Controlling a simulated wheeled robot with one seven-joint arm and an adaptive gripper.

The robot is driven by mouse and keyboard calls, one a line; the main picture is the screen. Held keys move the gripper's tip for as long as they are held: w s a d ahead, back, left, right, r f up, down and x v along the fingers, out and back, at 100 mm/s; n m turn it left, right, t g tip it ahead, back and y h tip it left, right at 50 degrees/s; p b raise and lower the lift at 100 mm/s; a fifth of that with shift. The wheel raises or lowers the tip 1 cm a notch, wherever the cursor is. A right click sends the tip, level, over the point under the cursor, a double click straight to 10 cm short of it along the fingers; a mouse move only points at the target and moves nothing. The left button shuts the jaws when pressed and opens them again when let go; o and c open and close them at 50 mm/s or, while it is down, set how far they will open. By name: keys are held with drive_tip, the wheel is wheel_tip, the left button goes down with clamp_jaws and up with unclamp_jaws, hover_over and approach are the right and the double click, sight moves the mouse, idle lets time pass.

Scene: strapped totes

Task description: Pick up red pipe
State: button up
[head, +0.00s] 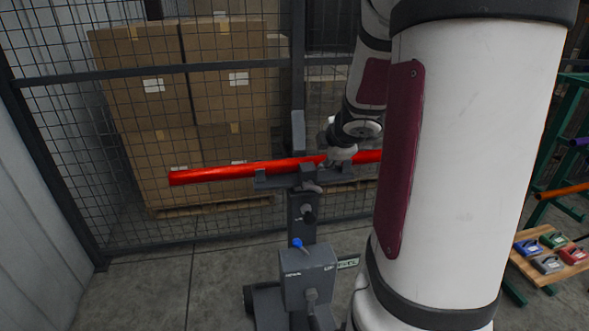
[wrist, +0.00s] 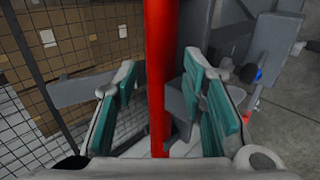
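The long red pipe (head: 222,172) lies roughly level across the grey stand (head: 302,215) in the head view, and its right part passes behind my arm. In the wrist view the pipe (wrist: 161,85) runs from the top edge down between the teal-padded fingers of my gripper (wrist: 160,68). The gripper is open, with a gap showing on each side of the pipe. In the head view my gripper (head: 340,157) is at the pipe, just right of the stand's post, and its fingers are mostly hidden.
A wire mesh fence (head: 90,130) stands behind the stand, with stacked cardboard boxes (head: 150,95) beyond it. A green-framed rack (head: 545,165) and a wooden board (head: 556,268) with several coloured items are at the right. The floor left of the stand is clear.

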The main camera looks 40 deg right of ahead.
sight(320, 160)
drive_tip(key=shift+b+x, duration=1.65)
drive_tip(key=shift+x, duration=1.55)
drive_tip(key=shift+s+a, duration=0.1)
drive_tip(key=shift+s, duration=0.05)
clamp_jaws()
